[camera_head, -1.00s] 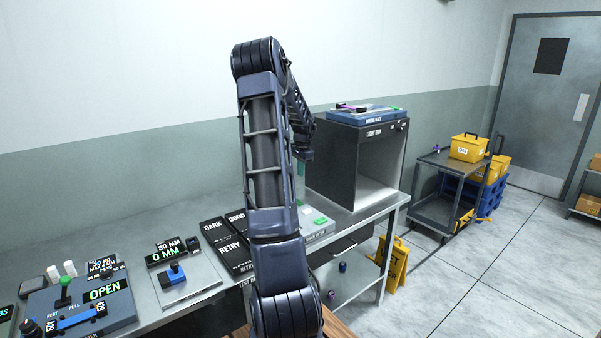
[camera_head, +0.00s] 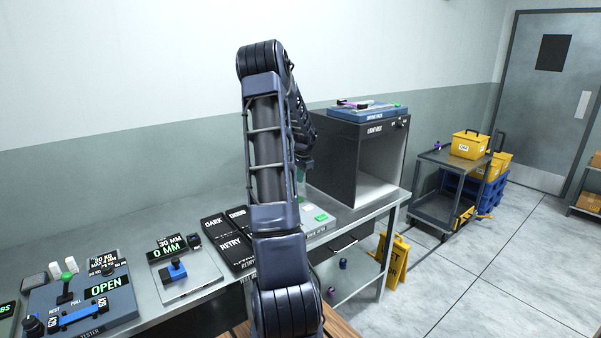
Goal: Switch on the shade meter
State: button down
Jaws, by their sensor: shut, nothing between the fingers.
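The shade meter (camera_head: 318,216) is a low pale grey device on the bench, just right of my arm and in front of the light box. It has a green button or patch on top, and small lettering along its front edge. My arm covers its left part, so I cannot tell whether it is on. My arm rises in the middle of the view and bends over toward the bench. The upright link hides the end of the arm, and my gripper's fingers do not show.
The light box (camera_head: 336,164) stands behind the meter with a blue rack (camera_head: 368,112) on top. Black sample boards (camera_head: 236,245), a gauge (camera_head: 186,280) and a tester (camera_head: 110,312) lie left of my arm. A cart (camera_head: 433,207) and yellow floor sign (camera_head: 394,262) are right. Open floor lies beyond.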

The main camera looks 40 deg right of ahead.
jog(key=f, duration=0.2)
jog(key=w+f, duration=0.1)
jog(key=f, duration=0.5)
jog(key=shift+w+f, duration=0.1)
jog(key=shift+w, duration=0.05)
jog(key=shift+f, duration=0.1)
jog(key=shift+w+f+g, duration=0.15)
jog(key=shift+g, duration=0.15)
jog(key=shift+s, duration=0.85)
notch_tip(320, 180, up, 14)
jog(key=s, duration=0.2)
dwell(0.4)
jog(key=shift+s+a, duration=0.1)
dwell(0.4)
